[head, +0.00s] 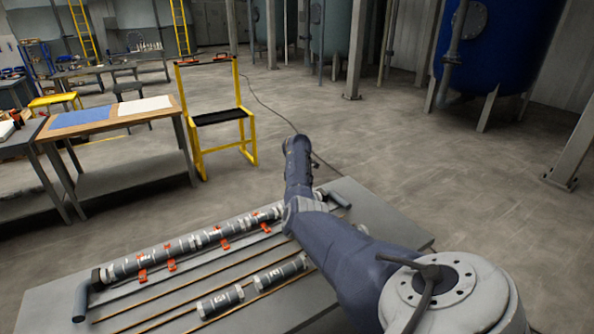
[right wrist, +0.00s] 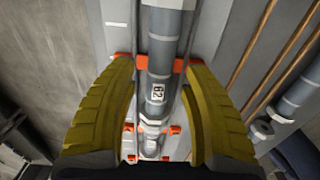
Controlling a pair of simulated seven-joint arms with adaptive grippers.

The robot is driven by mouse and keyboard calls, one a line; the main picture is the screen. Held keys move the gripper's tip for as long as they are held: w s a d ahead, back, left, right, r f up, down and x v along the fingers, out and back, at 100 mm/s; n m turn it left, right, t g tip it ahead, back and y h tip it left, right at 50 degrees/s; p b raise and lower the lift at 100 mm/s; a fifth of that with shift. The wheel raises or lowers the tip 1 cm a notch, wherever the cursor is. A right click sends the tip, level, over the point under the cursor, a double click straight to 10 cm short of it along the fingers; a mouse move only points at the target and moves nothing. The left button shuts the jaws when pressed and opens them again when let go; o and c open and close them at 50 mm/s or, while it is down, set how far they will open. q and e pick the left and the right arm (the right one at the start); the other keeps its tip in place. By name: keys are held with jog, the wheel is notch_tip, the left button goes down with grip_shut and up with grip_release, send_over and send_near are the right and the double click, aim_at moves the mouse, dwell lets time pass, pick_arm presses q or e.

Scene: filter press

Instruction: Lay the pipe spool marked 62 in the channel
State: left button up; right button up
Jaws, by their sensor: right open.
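The spool marked 62 (right wrist: 157,95) is grey with a white label. In the right wrist view it lies in line with other grey pipe pieces, between orange clamps (right wrist: 122,60), and looks seated in the channel. My right gripper (right wrist: 159,66) is open, its yellow fingers on either side of the spool; I cannot tell whether they touch it. In the head view the channel row (head: 180,248) runs along the table, and my right arm hides its right part. The right gripper is hidden there. My left gripper is not in view.
Two loose spools (head: 220,302) (head: 281,272) lie on the near side of the grey table (head: 60,300), by thin brown rods (head: 160,318). Bent grey pipe ends (head: 81,302) (head: 337,199) stand at both ends of the row.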

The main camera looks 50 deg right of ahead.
notch_tip(320, 180, up, 10)
dwell(0.5)
dwell(0.3)
